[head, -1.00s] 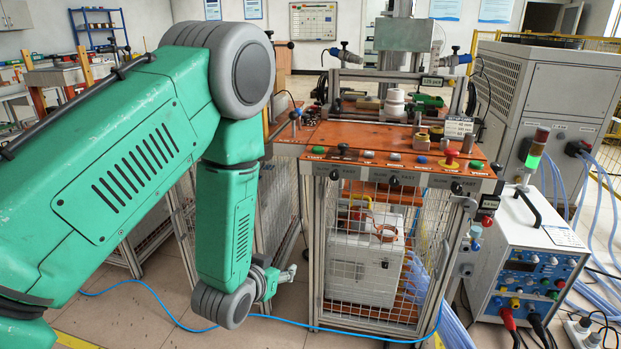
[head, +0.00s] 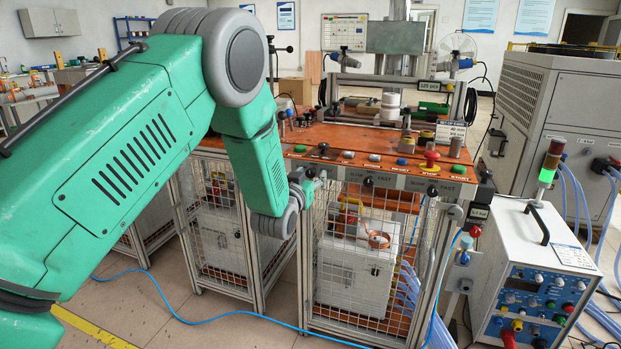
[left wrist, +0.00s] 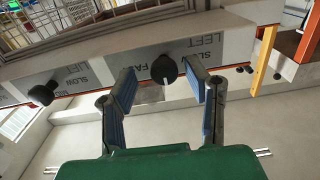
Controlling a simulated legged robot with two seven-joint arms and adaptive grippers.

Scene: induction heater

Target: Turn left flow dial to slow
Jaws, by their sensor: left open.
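The left flow dial (left wrist: 164,68) is a black knob with a white pointer line, on a grey strip with the printed words SLOW, FAST and LEFT. It shows in the left wrist view between the tips of my open left gripper (left wrist: 159,72); I see a gap on both sides, and depth to it is hard to tell. In the head view my left gripper (head: 308,182) is at the left end of the bench's front strip and hides this dial. Two more black dials, a middle one (head: 369,181) and a right one (head: 432,190), sit along the strip. My right gripper is not in view.
Above the dials, the orange bench top (head: 340,137) carries coloured buttons and a red emergency knob (head: 431,157). Below is a wire-mesh cage with a white box (head: 355,275). A power unit (head: 535,270) stands at the right.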

